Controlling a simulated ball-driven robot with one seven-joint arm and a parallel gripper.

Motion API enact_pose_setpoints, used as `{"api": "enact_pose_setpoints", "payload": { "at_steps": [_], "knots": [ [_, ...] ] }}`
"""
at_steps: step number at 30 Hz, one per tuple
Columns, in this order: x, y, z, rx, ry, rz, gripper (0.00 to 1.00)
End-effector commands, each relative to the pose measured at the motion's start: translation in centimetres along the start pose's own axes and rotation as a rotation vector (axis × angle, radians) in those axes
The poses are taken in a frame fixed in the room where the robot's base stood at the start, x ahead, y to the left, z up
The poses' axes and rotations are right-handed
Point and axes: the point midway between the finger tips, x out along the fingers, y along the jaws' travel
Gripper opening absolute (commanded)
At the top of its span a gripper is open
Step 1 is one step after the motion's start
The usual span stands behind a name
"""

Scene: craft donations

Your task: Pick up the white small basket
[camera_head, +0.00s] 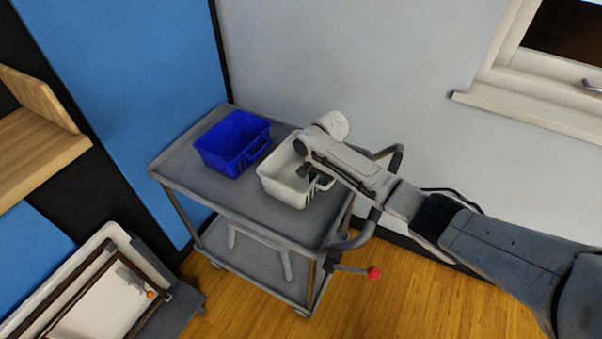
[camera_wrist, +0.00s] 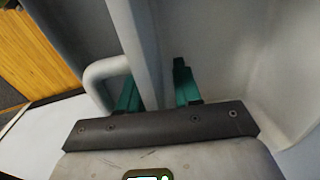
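The white small basket (camera_head: 283,186) stands on the top shelf of a grey cart in the head view. My gripper (camera_head: 312,176) is over its right side, and my arm hides part of that side. In the wrist view, a pale wall, apparently the basket's (camera_wrist: 143,45), runs between the two green fingers of my gripper (camera_wrist: 157,90). The fingers stand apart, one on each side of this wall. A gap shows between the wall and the right finger. The fingertips are partly hidden.
A blue basket (camera_head: 232,143) stands left of the white one on the cart (camera_head: 222,198). The cart has a handle on its right and a red-knobbed lever (camera_head: 374,273). A wall is behind, with a window sill (camera_head: 530,115) at right.

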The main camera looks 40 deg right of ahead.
Motion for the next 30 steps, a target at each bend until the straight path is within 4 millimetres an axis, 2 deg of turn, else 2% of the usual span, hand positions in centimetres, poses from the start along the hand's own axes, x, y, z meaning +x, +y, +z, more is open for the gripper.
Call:
{"api": "enact_pose_setpoints", "payload": {
  "at_steps": [1,10,30],
  "knots": [
    [-0.01,-0.01,0.00,0.000,0.000,0.000,0.28],
    [-0.03,0.00,0.00,0.000,0.000,0.000,0.00],
    [-0.50,-0.12,-0.01,-0.001,0.001,-0.002,0.00]
  ]
}}
